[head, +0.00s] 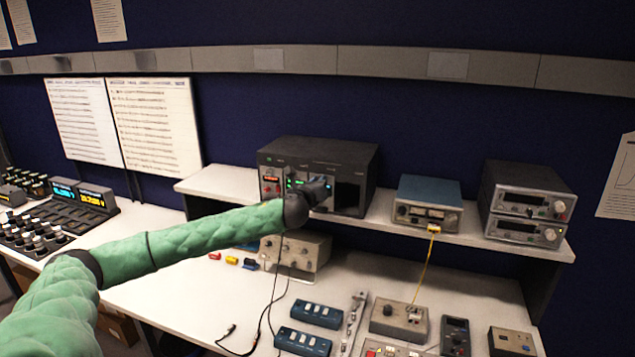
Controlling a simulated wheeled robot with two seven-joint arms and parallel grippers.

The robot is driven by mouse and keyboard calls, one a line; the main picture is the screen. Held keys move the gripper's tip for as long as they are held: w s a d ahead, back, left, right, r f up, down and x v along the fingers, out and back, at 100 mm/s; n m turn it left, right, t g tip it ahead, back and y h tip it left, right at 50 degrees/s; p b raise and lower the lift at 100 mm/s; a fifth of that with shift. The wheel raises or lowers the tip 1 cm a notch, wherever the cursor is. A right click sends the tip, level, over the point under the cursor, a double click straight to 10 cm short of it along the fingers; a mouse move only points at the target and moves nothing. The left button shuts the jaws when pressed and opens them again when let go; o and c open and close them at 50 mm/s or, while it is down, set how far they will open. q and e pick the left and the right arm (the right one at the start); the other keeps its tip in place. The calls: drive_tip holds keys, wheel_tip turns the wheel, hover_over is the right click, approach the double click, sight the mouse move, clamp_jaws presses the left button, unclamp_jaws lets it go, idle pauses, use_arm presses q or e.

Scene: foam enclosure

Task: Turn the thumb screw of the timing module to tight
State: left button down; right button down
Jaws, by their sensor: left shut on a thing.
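A dark rack (330,150) with several plug-in modules stands on the raised shelf. Its front has red and green lit displays and a dark open area at the right. My left arm reaches from the lower left up to this front. My left gripper (320,189) is at the middle of the rack front, shut on what appears to be the thumb screw of the timing module. The gripper hides the thumb screw and much of the module, so the screw's angle cannot be seen. My right gripper is not in view.
A blue-topped instrument (428,203) and two stacked units (524,202) stand on the shelf (400,228) to the right. A beige box (296,252) sits below the rack. Cables, blue switch boxes (302,341) and meters lie on the bench. A mixing console (60,215) is at left.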

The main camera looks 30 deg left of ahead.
use_arm(q)
drive_tip(key=shift+f, duration=0.1)
drive_tip(key=c, duration=1.3)
unclamp_jaws()
drive_tip(key=shift+c, duration=0.2)
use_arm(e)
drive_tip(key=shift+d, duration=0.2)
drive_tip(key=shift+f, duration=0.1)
